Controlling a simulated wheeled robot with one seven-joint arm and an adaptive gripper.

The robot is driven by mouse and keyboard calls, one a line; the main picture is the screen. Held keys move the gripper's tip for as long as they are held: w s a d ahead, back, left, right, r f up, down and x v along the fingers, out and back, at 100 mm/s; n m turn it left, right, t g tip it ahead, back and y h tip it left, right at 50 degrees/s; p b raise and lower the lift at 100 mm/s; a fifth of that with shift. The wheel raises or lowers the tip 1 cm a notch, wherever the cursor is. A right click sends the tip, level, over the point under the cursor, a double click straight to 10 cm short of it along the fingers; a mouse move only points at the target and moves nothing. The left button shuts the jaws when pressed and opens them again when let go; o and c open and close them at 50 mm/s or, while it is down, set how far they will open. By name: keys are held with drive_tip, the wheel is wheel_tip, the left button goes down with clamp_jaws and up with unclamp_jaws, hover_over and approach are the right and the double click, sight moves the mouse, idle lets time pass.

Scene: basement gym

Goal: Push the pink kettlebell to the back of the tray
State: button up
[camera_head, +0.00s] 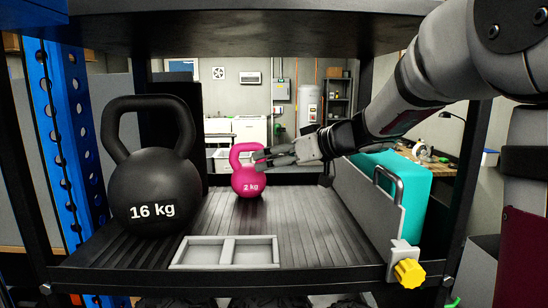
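The pink kettlebell (249,181), marked 2 kg, stands upright toward the rear of the ribbed dark tray (310,222). My gripper (262,156) reaches in from the right, with its fingertips at the right side of the kettlebell's handle. The fingers overlap the handle's edge in the picture. I cannot tell whether they touch it. The fingers look slightly apart, but whether they are open or shut is not clear. The kettlebell's far side is hidden.
A large black 16 kg kettlebell (150,192) stands on the left. A pale two-compartment holder (225,252) lies at the front edge. A shelf (240,32) hangs overhead. The tray's middle right is clear.

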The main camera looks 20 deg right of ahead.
sight(246, 169)
drive_tip(key=p+x, duration=0.2)
drive_tip(key=x, duration=1)
drive_tip(key=shift+w+a, duration=0.1)
drive_tip(key=shift+w, duration=0.05)
drive_tip(key=shift+f, duration=0.2)
drive_tip(key=c, duration=2.2)
